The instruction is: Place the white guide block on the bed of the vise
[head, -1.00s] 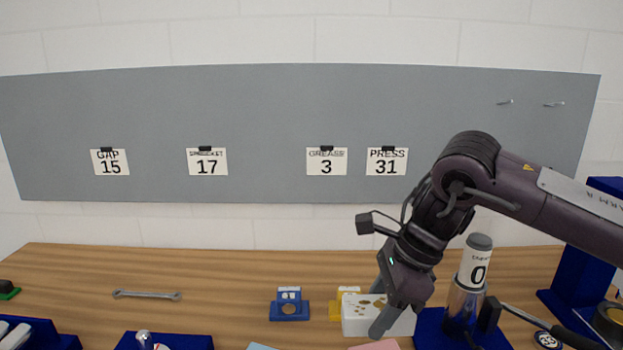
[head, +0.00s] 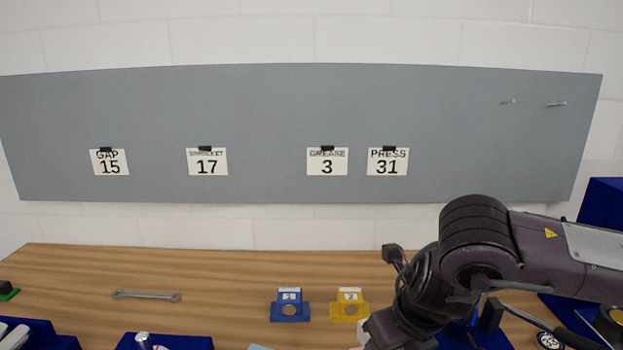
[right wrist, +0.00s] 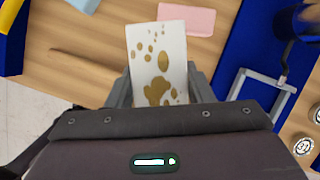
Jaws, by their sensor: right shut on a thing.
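The white guide block (right wrist: 158,62), marked with brown spots, is between the fingers of my right gripper (right wrist: 157,88) in the right wrist view. The gripper is shut on it, and its far end sticks out beyond the fingers. In the head view my right forearm and wrist hide most of the gripper and block at the bottom edge. I cannot clearly identify the vise or its bed in these views. My left gripper is not in view.
A pink pad (right wrist: 187,19) lies beyond the block. A blue base (right wrist: 236,50) with a metal frame (right wrist: 262,88) is to its right. Blue (head: 290,310) and yellow (head: 348,309) stands and a wrench (head: 146,295) are on the wooden table. The back left is mostly clear.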

